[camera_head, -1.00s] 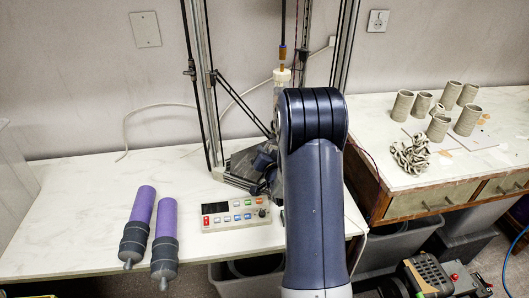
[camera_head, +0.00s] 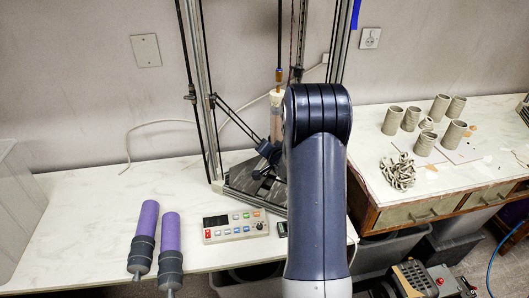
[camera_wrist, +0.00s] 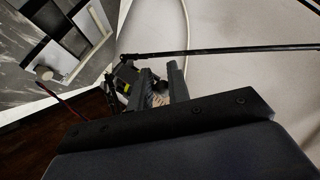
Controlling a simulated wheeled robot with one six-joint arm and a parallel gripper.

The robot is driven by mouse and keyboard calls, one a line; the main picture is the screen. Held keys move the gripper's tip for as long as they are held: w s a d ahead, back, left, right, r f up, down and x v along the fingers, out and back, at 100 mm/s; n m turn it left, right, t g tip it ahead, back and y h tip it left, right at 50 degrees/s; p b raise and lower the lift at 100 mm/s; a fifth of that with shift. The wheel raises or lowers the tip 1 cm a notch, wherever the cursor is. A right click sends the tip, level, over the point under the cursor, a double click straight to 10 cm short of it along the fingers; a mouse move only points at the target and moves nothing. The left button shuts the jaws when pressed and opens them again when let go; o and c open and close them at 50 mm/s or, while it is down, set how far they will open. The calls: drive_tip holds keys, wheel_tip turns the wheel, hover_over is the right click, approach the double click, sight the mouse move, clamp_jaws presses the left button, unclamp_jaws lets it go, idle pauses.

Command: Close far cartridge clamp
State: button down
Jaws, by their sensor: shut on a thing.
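The delta clay printer stands at the middle back of the white table, with a pale cartridge (camera_head: 276,125) hanging upright below an orange-brown fitting. My arm hides much of the printer and my gripper in the head view. In the wrist view my gripper (camera_wrist: 160,86) has its two grey fingers close together around a small part that looks like the clamp. The fingers and the dark mount cover most of that part, so I cannot tell the clamp's angle. A dark jointed fitting is just left of the fingers.
A dark rod (camera_wrist: 220,50) crosses the wrist view close beyond the fingers. Two purple-and-grey cartridges (camera_head: 147,220) lie at the table's left front, beside a button panel (camera_head: 236,227). Clay cups (camera_head: 411,118) stand on the right table (camera_head: 480,185). Grey bins sit below.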

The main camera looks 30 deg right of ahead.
drive_tip(key=shift+w+d+r+p, duration=0.35)
drive_tip(key=shift+w+d+r, duration=0.1)
drive_tip(key=shift+d+r, duration=0.15)
drive_tip(key=c, duration=1.6)
unclamp_jaws()
drive_tip(key=shift+s+r, duration=0.1)
drive_tip(key=shift+o, duration=1)
drive_tip(key=shift+f, duration=0.2)
drive_tip(key=shift+s, duration=0.15)
drive_tip(key=b+v, duration=0.1)
drive_tip(key=v, duration=0.9)
drive_tip(key=shift+s, duration=0.25)
drive_tip(key=shift+w+a+r, duration=0.1)
